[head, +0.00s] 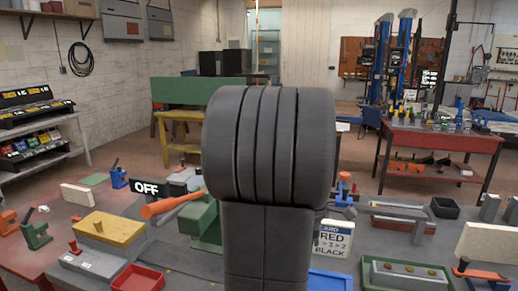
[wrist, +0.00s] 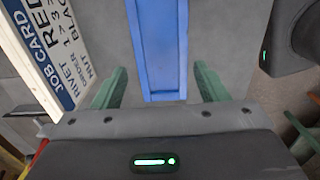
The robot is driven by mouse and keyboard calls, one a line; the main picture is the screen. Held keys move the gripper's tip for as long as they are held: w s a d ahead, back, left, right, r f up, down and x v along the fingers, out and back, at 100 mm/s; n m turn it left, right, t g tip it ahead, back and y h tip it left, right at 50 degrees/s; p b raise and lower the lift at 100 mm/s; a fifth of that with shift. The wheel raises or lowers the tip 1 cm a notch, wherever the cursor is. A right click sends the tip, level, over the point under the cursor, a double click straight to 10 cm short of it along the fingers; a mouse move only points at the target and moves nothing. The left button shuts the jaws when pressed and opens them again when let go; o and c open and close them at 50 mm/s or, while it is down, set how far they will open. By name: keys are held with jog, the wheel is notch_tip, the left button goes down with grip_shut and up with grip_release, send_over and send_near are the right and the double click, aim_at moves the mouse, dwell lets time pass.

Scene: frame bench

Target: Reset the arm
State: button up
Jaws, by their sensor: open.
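My arm's dark grey link fills the middle of the head view and hides what is behind it; my gripper does not show there. In the wrist view my gripper (wrist: 160,84) has its two green fingers wide apart, with nothing held between them. Beyond the fingers lies a blue tray (wrist: 160,45) on the grey bench top (wrist: 220,40). The blue tray also shows at the bottom of the head view (head: 330,281), partly hidden by my arm. A job card (wrist: 48,45) stands left of the fingers, and in the head view it is just right of my arm (head: 333,238).
An orange-handled lever (head: 172,206) by an OFF sign (head: 147,188) and a green fixture (head: 207,225) stand left of my arm. A yellow block (head: 112,228) and red tray (head: 138,280) are further left.

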notch_tip(320, 180, down, 7)
jog(key=shift+d+r, duration=0.1)
jog(key=shift+s+r, duration=0.1)
dwell(0.5)
